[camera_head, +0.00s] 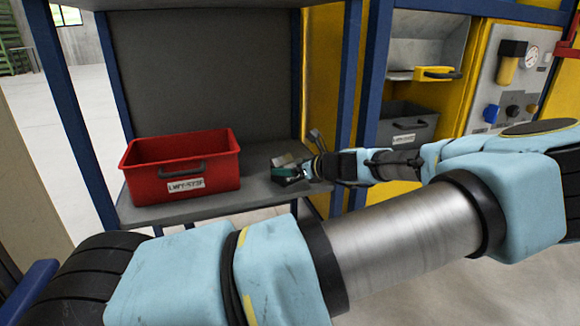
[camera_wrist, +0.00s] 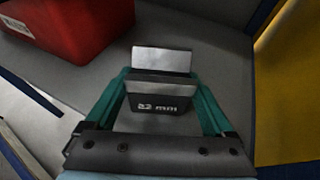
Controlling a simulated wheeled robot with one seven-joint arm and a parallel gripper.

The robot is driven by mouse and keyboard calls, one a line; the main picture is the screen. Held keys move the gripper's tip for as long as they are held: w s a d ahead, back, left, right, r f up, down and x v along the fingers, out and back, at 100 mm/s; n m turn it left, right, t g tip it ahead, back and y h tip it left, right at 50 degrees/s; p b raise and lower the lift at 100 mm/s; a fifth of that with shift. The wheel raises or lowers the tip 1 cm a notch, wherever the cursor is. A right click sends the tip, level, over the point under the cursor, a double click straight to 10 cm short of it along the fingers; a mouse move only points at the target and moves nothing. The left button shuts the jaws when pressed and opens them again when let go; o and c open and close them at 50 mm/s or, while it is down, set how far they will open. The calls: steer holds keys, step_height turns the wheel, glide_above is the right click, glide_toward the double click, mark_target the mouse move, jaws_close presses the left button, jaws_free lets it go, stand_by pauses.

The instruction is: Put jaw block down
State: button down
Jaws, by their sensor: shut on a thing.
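The jaw block (camera_wrist: 160,92) is a grey metal piece with a dark face marked "22 mm", and its lettering reads upside down in the wrist view. My gripper (camera_wrist: 163,100) has teal fingers, one on each side of the block, and is shut on it. In the head view my gripper (camera_head: 288,172) is at the right part of the grey shelf, right of the red bin. The block is small there and partly hidden by the gripper. I cannot tell whether the block touches the shelf.
The red bin (camera_head: 180,168) with a white label stands on the left of the grey shelf (camera_head: 258,190). It also shows at upper left in the wrist view (camera_wrist: 75,25). A blue post (camera_head: 347,90) and yellow panel stand right of the shelf. A grey bin (camera_head: 408,128) sits further right.

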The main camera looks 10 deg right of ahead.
jaws_free()
steer(key=p+v, duration=0.5)
steer(key=v, duration=0.7)
